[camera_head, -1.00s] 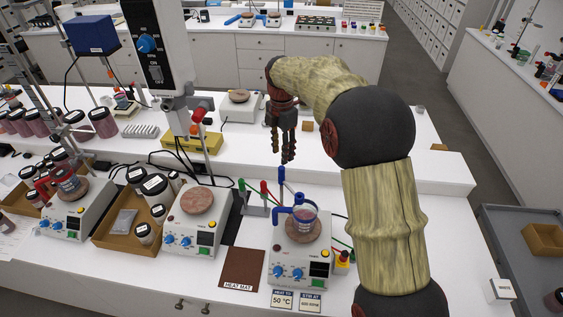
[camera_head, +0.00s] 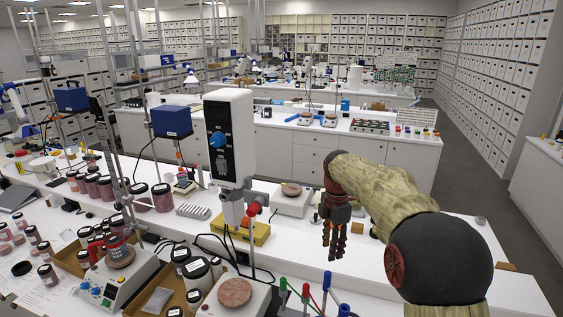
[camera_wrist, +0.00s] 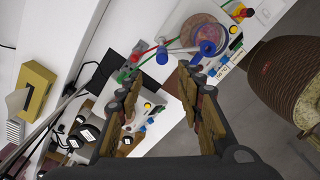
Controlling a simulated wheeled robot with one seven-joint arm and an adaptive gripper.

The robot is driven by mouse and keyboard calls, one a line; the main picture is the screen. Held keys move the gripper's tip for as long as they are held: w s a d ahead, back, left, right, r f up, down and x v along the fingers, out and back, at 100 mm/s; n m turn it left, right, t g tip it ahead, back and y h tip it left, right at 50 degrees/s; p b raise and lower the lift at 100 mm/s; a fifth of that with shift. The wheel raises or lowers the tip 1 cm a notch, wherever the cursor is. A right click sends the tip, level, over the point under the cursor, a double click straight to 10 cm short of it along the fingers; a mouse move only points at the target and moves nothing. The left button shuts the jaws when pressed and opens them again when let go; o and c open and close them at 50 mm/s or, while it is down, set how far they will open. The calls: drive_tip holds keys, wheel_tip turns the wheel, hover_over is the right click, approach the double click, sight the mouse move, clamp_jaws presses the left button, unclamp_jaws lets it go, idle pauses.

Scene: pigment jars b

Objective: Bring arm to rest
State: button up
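My gripper (camera_head: 333,243) hangs fingers down above the white bench (camera_head: 388,268), at the right of the head view, with nothing between its fingers. In the wrist view my gripper (camera_wrist: 160,95) shows its two fingers spread wide apart. My arm bends over from the right side of the head view.
A tall white stirrer unit (camera_head: 229,135) on a stand is left of my gripper. An aisle runs along the right.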

drive_tip(key=s+f+m+t+b, duration=0.1)
drive_tip(key=s+f+m+b, duration=0.4)
drive_tip(key=s, duration=0.7)
drive_tip(key=s+f+m+t+b, duration=0.2)
drive_tip(key=s+f+m+b, duration=0.3)
drive_tip(key=s, duration=0.8)
drive_tip(key=s+f+m+t+b, duration=0.2)
drive_tip(key=s+f+m+b, duration=0.2)
drive_tip(key=s+m+b, duration=0.6)
drive_tip(key=s+m, duration=0.1)
drive_tip(key=s, duration=0.1)
drive_tip(key=shift+s+f+b, duration=0.3)
drive_tip(key=shift+s+f, duration=0.1)
